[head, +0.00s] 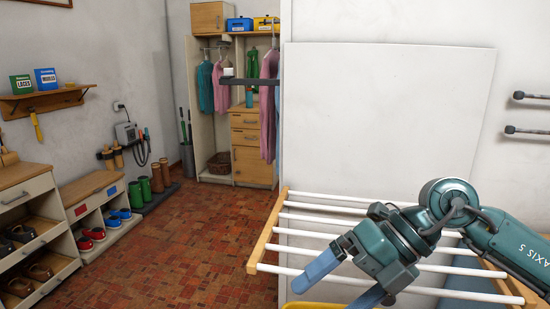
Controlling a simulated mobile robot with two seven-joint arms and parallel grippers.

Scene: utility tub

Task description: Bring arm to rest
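My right arm comes in from the right, and its gripper (332,291) is in front of a drying rack (259,247) with white bars and a wooden frame. Its two blue fingers are spread apart with nothing visible between them, so it is open. My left arm and gripper are not in view.
A yellow edge (318,306) shows just below the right gripper. A white panel (385,110) stands behind the rack. The tiled floor (190,240) is open at left centre. Shoe shelves (30,215) and a wardrobe (245,135) stand beyond.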

